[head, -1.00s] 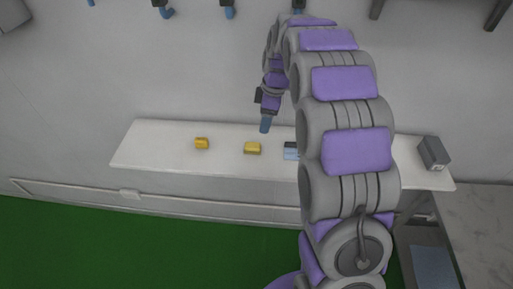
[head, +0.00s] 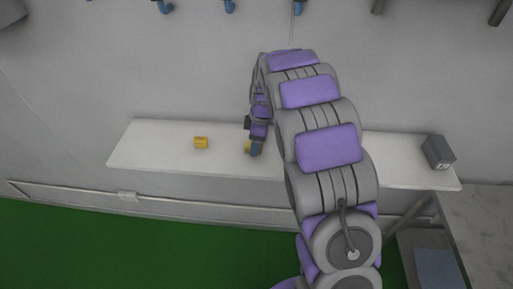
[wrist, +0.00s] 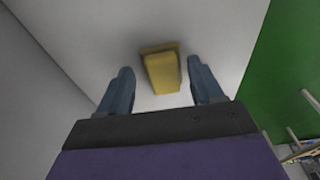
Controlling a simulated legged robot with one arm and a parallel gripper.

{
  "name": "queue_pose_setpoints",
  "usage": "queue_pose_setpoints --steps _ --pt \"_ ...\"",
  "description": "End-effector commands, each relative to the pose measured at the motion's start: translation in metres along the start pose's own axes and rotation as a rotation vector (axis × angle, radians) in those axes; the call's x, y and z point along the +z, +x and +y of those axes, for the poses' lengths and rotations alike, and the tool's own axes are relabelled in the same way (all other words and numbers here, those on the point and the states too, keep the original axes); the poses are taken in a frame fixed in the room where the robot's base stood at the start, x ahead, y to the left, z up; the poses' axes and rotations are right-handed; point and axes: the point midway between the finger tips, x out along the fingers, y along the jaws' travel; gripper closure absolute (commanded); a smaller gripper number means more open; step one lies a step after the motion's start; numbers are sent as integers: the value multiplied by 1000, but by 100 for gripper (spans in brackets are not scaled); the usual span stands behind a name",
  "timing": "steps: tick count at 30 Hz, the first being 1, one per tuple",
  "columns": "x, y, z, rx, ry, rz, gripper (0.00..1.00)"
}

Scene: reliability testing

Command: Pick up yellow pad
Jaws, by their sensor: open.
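The yellow pad (wrist: 162,72) lies on the white shelf, and in the wrist view it is between and just beyond my two blue fingertips. My gripper (wrist: 160,88) is open, with one finger on each side of the pad's line and a gap to each. In the head view my gripper (head: 256,149) is over the shelf and covers most of the pad; only a yellow sliver (head: 247,146) shows beside it. I cannot tell from these views how high the fingertips are above the shelf.
The white shelf (head: 150,145) runs along the wall. An orange-yellow block (head: 201,142) sits on it to the left. A dark grey box (head: 438,152) stands at the right end. Green floor (head: 100,245) lies below. My arm hides the shelf's middle right.

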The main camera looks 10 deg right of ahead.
Motion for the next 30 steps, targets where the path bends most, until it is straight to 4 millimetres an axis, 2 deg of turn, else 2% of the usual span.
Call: queue_pose_setpoints --steps 5,13,21,30 --pt "1 -1 1 1 -2 2 34" --pt "12 -2 4 -2 1 12 59" --pt "4 -1 1 0 -1 4 84" --pt "4 -3 2 0 -1 5 84"
